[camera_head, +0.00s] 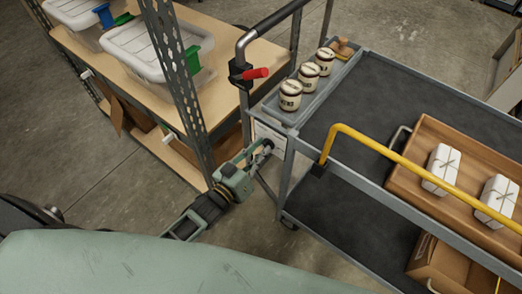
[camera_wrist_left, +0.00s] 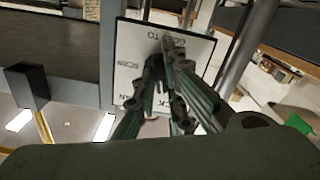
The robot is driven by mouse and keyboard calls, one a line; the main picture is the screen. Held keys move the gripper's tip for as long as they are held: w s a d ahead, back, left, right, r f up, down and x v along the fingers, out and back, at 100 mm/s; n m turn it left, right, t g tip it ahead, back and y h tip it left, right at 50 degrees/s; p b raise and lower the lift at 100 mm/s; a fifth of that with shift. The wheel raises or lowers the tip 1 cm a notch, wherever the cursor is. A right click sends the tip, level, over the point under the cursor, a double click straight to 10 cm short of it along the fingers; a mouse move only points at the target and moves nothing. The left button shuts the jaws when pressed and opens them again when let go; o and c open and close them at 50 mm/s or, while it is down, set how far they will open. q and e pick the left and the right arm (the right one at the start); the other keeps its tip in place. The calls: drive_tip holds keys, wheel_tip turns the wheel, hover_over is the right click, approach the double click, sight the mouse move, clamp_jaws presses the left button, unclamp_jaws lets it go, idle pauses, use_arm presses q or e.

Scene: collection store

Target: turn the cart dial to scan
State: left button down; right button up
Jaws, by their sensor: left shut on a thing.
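The cart (camera_head: 350,135) stands to the right, with a white label plate (camera_head: 262,131) on its near-left end. My left gripper (camera_head: 266,148) reaches this plate from the lower left, its fingers closed at the dial. In the left wrist view the plate (camera_wrist_left: 132,85) carries printed words, partly covered by the fingers; "GOES TO" can be read. The left gripper (camera_wrist_left: 170,48) is shut on the dial in front of the plate. The dial itself is almost wholly hidden by the fingers, so I cannot tell which word it points to. My right gripper is not in view.
A red lever (camera_head: 256,73) sits on the cart's upright handle (camera_head: 245,45). Several jars (camera_head: 290,95) stand in the cart's end tray. A wooden tray (camera_head: 410,165) with white tied packets lies on top. A shelf rack (camera_head: 185,100) with lidded bins stands close on the left.

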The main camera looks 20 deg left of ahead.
use_arm(q)
drive_tip(key=m+b, duration=0.2)
drive_tip(key=m, duration=1.9)
drive_tip(key=shift+f+b, duration=0.15)
drive_tip(key=shift+b, duration=0.25)
drive_tip(key=shift+m, duration=0.5)
drive_tip(key=c, duration=1.8)
unclamp_jaws()
drive_tip(key=v, duration=1.2)
